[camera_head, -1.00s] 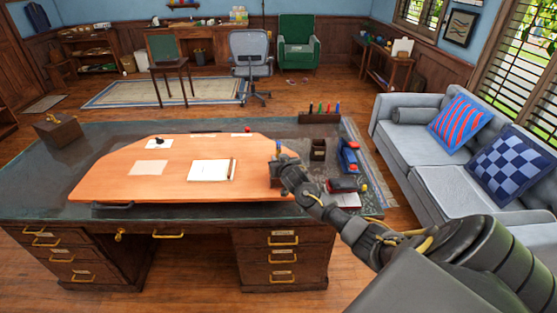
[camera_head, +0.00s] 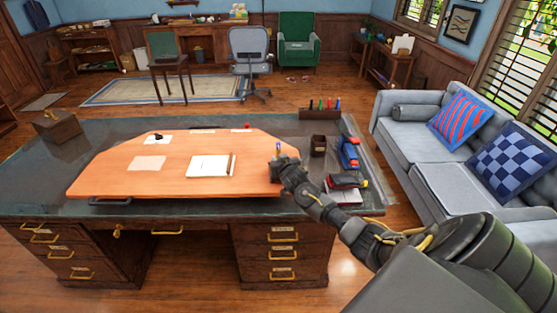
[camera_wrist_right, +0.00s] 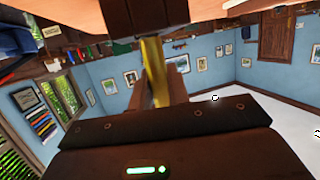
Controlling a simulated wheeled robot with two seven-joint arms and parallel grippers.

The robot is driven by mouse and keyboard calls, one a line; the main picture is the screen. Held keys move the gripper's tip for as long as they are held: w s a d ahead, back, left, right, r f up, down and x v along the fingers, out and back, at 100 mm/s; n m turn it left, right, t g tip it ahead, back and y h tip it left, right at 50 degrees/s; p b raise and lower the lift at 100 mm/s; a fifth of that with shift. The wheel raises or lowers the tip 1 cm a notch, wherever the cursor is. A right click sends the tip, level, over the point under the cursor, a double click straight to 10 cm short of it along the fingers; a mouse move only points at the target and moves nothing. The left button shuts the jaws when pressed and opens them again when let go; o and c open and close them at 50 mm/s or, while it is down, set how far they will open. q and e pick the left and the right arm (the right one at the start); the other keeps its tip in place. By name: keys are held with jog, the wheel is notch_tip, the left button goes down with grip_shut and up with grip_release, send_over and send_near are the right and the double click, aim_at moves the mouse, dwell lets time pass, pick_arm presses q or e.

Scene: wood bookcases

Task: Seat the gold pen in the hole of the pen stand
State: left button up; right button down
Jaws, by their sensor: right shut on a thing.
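In the head view my right gripper (camera_head: 279,164) is at the right end of the orange desk top, low over its edge. It is shut on the gold pen (camera_wrist_right: 155,72), which shows as a gold strip in the right wrist view. A dark brown block (camera_wrist_right: 148,14) is at the top of that view, at the pen's upper end. I cannot tell whether it is the pen stand or part of the fingers. The contact between pen and hole is hidden. My left gripper is not in view.
A rack of coloured pens (camera_head: 320,113), a dark cup (camera_head: 318,145), a blue item (camera_head: 348,153) and a red-and-black item (camera_head: 345,182) stand right of the gripper. A notepad (camera_head: 211,165) lies to its left. A wooden box (camera_head: 57,126) is at far left.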

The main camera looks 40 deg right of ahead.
jog(key=shift+f+b, duration=0.5)
jog(key=shift+f, duration=0.3)
jog(key=c, duration=1.3)
grip_release()
jog(key=shift+o, duration=0.2)
jog(key=shift+s, duration=0.1)
jog(key=b+v, duration=0.1)
jog(key=v, duration=0.9)
jog(key=shift+s+a+r+b, duration=0.15)
jog(key=shift+s+a+b, duration=0.05)
jog(key=shift+s+b, duration=0.1)
